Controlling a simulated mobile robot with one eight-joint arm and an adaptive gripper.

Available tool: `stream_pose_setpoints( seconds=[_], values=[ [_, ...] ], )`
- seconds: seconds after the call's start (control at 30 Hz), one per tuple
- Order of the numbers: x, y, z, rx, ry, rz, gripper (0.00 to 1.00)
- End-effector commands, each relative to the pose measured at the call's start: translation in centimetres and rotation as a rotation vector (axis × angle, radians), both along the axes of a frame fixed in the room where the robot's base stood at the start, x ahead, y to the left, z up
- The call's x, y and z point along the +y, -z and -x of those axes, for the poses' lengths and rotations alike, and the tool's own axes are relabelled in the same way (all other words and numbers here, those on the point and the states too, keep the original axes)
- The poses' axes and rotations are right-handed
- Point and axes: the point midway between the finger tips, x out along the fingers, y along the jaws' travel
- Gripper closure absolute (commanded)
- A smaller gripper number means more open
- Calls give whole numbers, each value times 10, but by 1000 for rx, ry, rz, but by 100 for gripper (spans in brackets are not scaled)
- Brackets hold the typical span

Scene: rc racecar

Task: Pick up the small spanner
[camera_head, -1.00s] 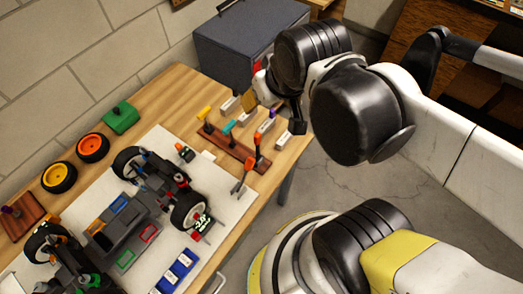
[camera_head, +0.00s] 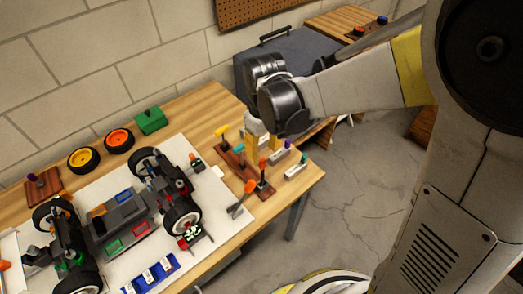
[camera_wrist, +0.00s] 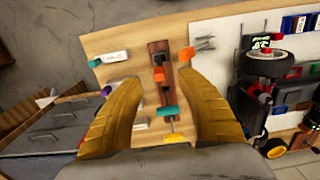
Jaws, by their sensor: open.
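No tool can be singled out with certainty as the small spanner. A wooden rack (camera_head: 237,163) holds several upright tools with yellow, teal and orange handles; the rack also shows in the wrist view (camera_wrist: 158,48). White holders (camera_head: 297,170) with teal and purple tops sit right of it; one shows at upper left in the wrist view (camera_wrist: 108,57). A grey tool with an orange handle (camera_head: 250,186) lies at the front. My gripper (camera_wrist: 160,79) is open, its two tan fingers apart above the rack. In the head view, my wrist hides part of the rack.
A partly built car (camera_head: 115,220) stands on a white mat (camera_head: 215,215) to the left. A grey toolbox (camera_head: 300,50) stands behind. The table's right edge is close.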

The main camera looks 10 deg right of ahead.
Motion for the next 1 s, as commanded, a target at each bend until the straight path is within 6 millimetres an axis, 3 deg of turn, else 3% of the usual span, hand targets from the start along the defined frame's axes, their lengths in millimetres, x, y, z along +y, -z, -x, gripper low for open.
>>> stream_pose_setpoints(
  seconds=[0.03, 0.27, 0.57, 0.8, 0.83, 0.97, 1.0],
  values=[
    [0, 10, -1, 0, 1, 0, 55],
    [0, 24, -2, -1, 1, -1, 55],
    [3, 68, -8, -2, 2, -1, 55],
    [3, 69, -8, -2, 2, -1, 55],
    [3, 69, -8, -2, 2, -1, 59],
    [3, 69, -8, -2, 2, -1, 99],
    [3, 69, -8, -2, 2, -1, 100]
  ],
)
